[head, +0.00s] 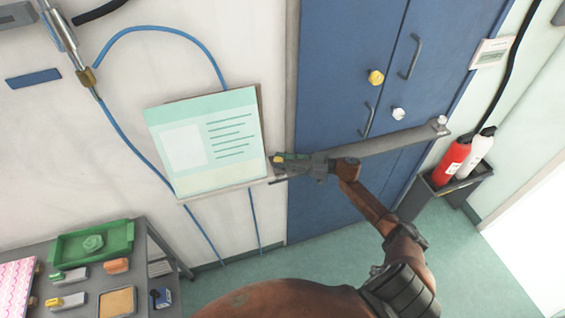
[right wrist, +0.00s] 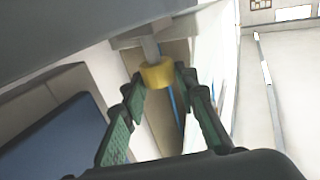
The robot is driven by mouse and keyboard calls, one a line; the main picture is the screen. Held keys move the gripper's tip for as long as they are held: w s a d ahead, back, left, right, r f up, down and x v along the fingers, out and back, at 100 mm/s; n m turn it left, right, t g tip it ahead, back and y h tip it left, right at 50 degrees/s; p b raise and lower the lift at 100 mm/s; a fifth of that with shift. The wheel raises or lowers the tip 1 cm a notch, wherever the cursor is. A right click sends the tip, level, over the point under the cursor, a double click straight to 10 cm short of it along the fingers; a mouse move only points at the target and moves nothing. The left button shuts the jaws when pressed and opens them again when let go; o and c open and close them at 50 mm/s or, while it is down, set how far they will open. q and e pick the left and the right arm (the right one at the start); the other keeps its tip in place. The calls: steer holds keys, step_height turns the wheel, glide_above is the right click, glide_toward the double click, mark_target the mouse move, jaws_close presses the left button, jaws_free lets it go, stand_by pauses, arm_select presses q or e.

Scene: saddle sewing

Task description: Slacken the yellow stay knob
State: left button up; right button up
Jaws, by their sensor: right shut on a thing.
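A yellow knob (right wrist: 157,73) on a pale grey stem shows in the right wrist view, between the green-padded fingertips of my right gripper (right wrist: 159,80). The gripper is shut on it, one finger on each side. In the head view my right gripper (head: 279,160) is at the left end of a long grey bar (head: 385,143); a little yellow shows at its fingertips and the fingers hide most of the knob. The bar runs across the front of a blue cabinet. I cannot tell how tight the knob is. My left gripper is not in view.
The blue cabinet (head: 335,60) has another yellow knob (head: 376,77) and a white knob (head: 398,113). A pale green poster board (head: 208,140) is just left of the gripper. Fire extinguishers (head: 450,162) stand right. A table with a green tray (head: 92,243) is lower left.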

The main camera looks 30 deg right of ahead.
steer(key=o, duration=1.2)
steer(key=shift+c, duration=0.2)
